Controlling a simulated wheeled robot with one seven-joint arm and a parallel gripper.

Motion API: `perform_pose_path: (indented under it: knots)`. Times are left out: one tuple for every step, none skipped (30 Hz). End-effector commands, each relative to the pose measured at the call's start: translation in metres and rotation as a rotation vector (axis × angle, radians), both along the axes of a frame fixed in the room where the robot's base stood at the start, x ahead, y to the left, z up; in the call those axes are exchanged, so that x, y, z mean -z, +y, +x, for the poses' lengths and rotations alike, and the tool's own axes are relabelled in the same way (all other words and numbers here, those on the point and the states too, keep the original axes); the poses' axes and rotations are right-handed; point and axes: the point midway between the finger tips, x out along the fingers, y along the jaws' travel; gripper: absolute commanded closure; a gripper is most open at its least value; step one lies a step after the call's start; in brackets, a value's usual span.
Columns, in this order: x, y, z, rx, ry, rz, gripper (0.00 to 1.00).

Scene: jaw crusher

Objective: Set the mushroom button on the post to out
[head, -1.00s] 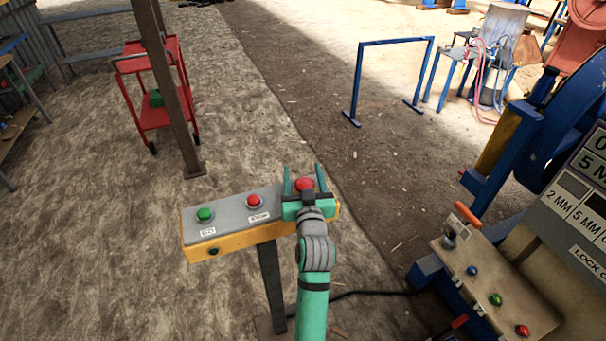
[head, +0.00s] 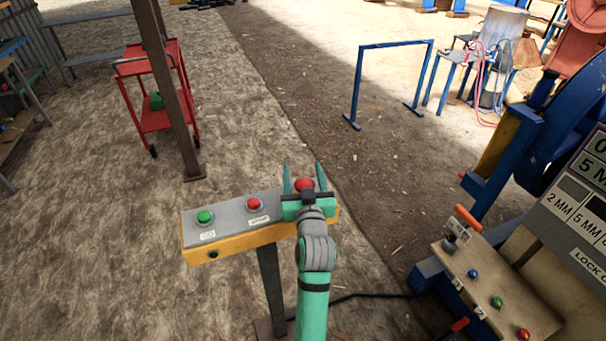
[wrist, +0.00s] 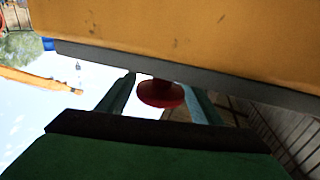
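The control box (head: 228,244) is a yellow box with a grey top on a dark post (head: 271,285). At its right end is a red mushroom button (head: 304,184); the button also shows in the wrist view (wrist: 161,93). My green gripper (head: 305,176) is at this button, with one finger on each side of it. In the wrist view the red head lies between the fingers (wrist: 160,98), with a gap visible to the right finger; contact on the left is unclear. Whether the button is in or out cannot be told.
The box also carries a green button (head: 205,216) and a smaller red button (head: 254,204). A machine panel (head: 497,293) with an orange-handled lever (head: 468,217) stands at the right. A brown pillar (head: 170,95) and red cart (head: 156,118) stand behind left.

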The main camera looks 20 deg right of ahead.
Motion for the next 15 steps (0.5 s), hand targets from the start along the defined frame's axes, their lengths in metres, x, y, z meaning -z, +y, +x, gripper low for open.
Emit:
perform_pose_path:
  knots:
    - [0.001, 0.0, 0.0, 0.0, 0.001, 0.0, 0.4]
    - [0.001, 0.0, 0.0, 0.0, 0.001, 0.0, 0.4]
    - [0.001, 0.0, 0.0, 0.0, 0.001, 0.0, 0.4]
    - [0.001, 0.0, 0.0, 0.0, 0.002, 0.0, 0.4]
    - [0.001, 0.0, -0.001, 0.001, 0.002, 0.0, 0.4]
    - [0.001, 0.0, -0.003, 0.001, 0.002, 0.0, 0.4]
    - [0.002, 0.001, -0.005, 0.001, 0.003, 0.001, 0.4]
    - [0.001, 0.001, -0.008, 0.001, 0.002, -0.001, 0.4]
    - [0.001, 0.002, -0.012, 0.001, 0.002, -0.001, 0.4]
    - [0.002, 0.003, -0.016, 0.001, 0.003, 0.0, 0.4]
    - [0.002, 0.004, -0.021, 0.001, 0.003, 0.0, 0.4]
    - [0.002, 0.006, -0.028, 0.001, 0.002, -0.001, 0.4]
    - [0.002, 0.007, -0.033, 0.001, 0.002, -0.001, 0.4]
    - [0.002, 0.009, -0.039, 0.001, 0.002, -0.001, 0.4]
    - [0.002, 0.011, -0.047, 0.001, 0.002, -0.001, 0.4]
